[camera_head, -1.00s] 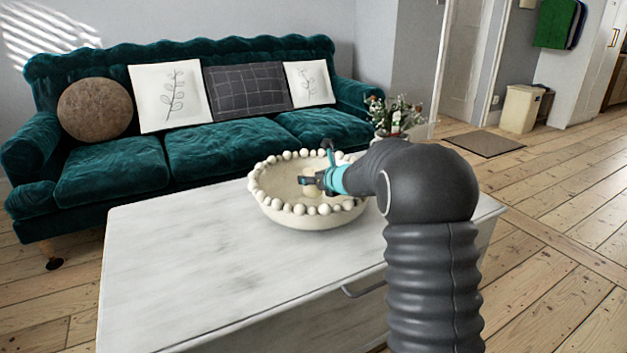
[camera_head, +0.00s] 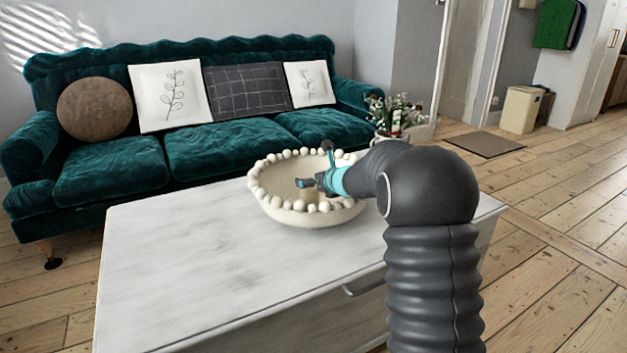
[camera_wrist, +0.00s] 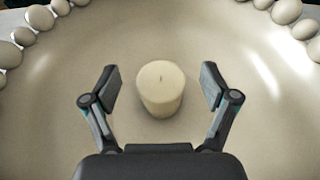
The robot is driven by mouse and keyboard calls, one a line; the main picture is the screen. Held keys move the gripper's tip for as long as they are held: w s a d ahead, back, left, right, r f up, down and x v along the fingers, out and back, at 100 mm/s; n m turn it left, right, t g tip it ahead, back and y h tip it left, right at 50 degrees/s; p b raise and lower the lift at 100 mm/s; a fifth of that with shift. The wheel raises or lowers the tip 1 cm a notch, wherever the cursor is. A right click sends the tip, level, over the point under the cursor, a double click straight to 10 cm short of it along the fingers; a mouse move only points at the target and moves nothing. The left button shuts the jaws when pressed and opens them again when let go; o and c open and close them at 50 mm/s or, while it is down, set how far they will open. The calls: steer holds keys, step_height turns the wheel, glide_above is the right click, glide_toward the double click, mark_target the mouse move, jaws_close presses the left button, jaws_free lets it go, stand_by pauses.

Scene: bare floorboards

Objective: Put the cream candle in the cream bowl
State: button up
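The cream bowl (camera_head: 318,219), with a rim of round beads, stands on the white table. Its inside (camera_wrist: 45,120) fills most of the wrist view. The cream candle (camera_wrist: 161,92) stands upright on the bowl's inner floor in the wrist view, apart from both fingers. My gripper (camera_wrist: 160,88) is open, with one finger on each side of the candle and a gap to each. In the head view my gripper (camera_head: 306,183) is over the bowl's inside, and the candle cannot be made out clearly there.
The white table (camera_head: 190,265) has free room left of the bowl. A potted plant (camera_head: 396,117) with flowers stands behind the bowl to the right. A green sofa (camera_head: 220,145) with cushions is behind the table.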

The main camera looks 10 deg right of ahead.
steer(key=shift+r+p, duration=0.6)
steer(key=shift+s+d+r, duration=0.1)
steer(key=shift+s+r, duration=0.1)
steer(key=shift+r, duration=0.05)
steer(key=v, duration=1.1)
steer(key=s+a+r+n+g, duration=0.1)
steer(key=s+a+n+g, duration=0.15)
steer(key=s+n, duration=0.4)
steer(key=s+a+r+n+g+y, duration=0.1)
steer(key=s+a+n, duration=0.35)
steer(key=s, duration=0.35)
steer(key=s+a+r+n+g, duration=0.1)
steer(key=s+a+n, duration=0.2)
steer(key=s+n, duration=0.35)
steer(key=s+d+f+n+g+h, duration=0.1)
steer(key=s+d+f+n+h, duration=0.2)
steer(key=s+n, duration=0.4)
steer(key=s+d+f+n+g+h, duration=0.1)
steer(key=s+n, duration=0.6)
steer(key=s, duration=0.8)
step_height(320, 180, down, 2)
steer(key=shift+d+h, duration=0.9)
steer(key=shift+d, duration=0.25)
